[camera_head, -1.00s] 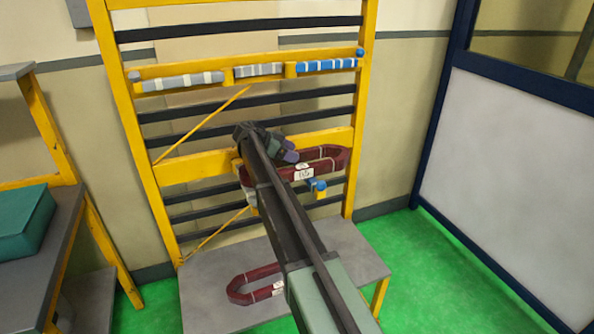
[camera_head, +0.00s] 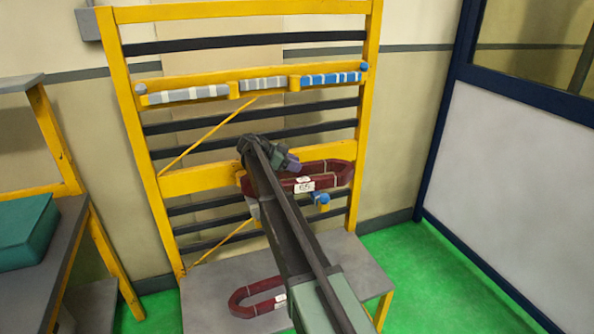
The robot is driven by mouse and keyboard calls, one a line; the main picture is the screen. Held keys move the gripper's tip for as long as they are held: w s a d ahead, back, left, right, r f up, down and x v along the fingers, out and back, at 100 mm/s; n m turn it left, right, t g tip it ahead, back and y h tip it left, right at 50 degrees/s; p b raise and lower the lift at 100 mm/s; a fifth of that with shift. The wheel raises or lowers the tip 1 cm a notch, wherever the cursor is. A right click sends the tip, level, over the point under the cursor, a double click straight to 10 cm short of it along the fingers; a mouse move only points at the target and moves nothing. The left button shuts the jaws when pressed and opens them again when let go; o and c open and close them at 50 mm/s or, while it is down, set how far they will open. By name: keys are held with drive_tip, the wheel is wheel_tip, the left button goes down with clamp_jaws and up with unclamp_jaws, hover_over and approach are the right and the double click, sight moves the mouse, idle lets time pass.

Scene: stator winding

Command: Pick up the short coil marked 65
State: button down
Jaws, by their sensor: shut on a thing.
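The short coil marked 65 (camera_head: 330,177) is a dark red flattened loop with a white label, at the middle of the yellow rack. It lies along the rack's middle yellow beam, above a small blue-tipped peg. My gripper (camera_head: 292,163) is at the coil's upper edge, left of its middle, and is shut on it. My arm hides the coil's left part, and the fingertips are hard to make out. Whether the coil still touches the rack cannot be told.
Another dark red coil with a white label (camera_head: 244,298) lies on the grey shelf (camera_head: 214,287) below, partly behind my arm. The yellow rack (camera_head: 146,170) has an upper rail with grey and blue striped pieces (camera_head: 331,79). A grey bench with a green box (camera_head: 25,232) stands at the left.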

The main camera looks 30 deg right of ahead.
wheel_tip(320, 180, up, 10)
drive_tip(key=p, duration=0.9)
